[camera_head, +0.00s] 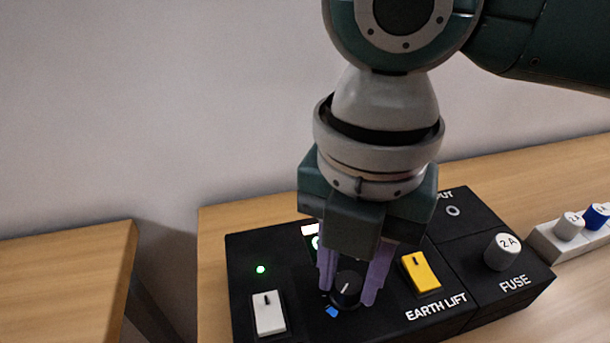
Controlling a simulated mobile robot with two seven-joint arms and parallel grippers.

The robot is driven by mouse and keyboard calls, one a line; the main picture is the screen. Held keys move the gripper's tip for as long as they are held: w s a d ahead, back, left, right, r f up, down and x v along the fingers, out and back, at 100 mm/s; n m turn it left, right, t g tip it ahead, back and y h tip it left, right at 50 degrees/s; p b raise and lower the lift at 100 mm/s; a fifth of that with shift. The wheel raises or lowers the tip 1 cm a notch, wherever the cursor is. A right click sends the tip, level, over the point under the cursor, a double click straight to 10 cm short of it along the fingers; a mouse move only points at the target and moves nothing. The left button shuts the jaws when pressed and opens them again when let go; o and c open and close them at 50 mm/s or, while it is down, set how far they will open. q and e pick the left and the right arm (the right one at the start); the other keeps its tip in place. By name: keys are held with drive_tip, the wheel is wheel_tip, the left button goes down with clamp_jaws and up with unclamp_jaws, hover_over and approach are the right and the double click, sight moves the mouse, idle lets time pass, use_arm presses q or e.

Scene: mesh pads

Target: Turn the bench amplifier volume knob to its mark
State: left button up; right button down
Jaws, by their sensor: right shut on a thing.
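The bench amplifier (437,327) is a black box on the wooden table. Its volume knob (347,291) is black and round with a white pointer line, which points down and to the right. A small blue mark (331,312) shows on the panel just below and left of the knob. My right gripper (347,284) comes down from above with its purple fingers on either side of the knob, and it is shut on the knob. The gripper partly hides a lit display behind it. My left gripper is not in view.
On the amplifier are a white switch (269,314), a green light (261,269), a yellow earth lift switch (421,273) and a grey fuse cap (502,251). A white holder (556,247) with spare fuse caps stands at right. A gap separates the left table (65,275).

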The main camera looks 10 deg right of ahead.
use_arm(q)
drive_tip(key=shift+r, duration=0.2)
